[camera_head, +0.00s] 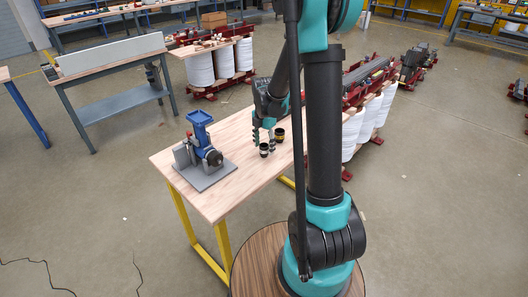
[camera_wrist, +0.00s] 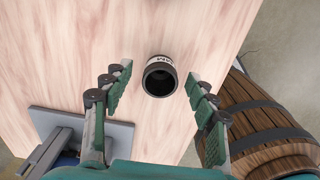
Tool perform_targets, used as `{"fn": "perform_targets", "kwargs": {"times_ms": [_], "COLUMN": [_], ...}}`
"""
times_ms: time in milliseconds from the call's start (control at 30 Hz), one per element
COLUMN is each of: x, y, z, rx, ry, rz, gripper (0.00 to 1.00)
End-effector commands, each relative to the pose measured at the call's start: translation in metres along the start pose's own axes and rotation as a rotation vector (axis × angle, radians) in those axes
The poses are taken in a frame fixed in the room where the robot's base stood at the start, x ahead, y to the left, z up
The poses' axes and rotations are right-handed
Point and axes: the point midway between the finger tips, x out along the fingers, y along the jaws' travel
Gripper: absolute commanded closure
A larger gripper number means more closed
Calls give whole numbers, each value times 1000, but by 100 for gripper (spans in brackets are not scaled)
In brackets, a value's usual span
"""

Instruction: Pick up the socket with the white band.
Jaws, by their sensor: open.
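A dark, hollow socket (camera_wrist: 159,77) with a white band bearing dark lettering stands upright on the wooden table in the wrist view. My gripper (camera_wrist: 158,73) is open, with one finger on each side of the socket and a gap to both. In the head view my gripper (camera_head: 265,139) hangs low over the table beside two small dark cylinders. The nearer cylinder (camera_head: 264,151) shows a pale band, and the other cylinder (camera_head: 280,135) shows a yellowish band. Only one socket shows in the wrist view.
A blue machine (camera_head: 203,145) on a grey plate stands at the left of the wooden table (camera_head: 221,197); the plate also shows in the wrist view (camera_wrist: 112,128). A wooden barrel (camera_wrist: 262,118) stands beyond the table's edge. The table's front part is clear.

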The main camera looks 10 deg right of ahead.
Motion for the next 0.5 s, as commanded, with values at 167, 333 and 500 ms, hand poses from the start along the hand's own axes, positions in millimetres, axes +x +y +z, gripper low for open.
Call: {"fn": "perform_targets", "kwargs": {"times_ms": [167, 333, 500], "x": [10, 10, 9], "y": [0, 0, 0], "z": [0, 0, 0], "rx": [0, 0, 0], "ry": [0, 0, 0], "rz": [0, 0, 0], "gripper": [42, 42, 60]}}
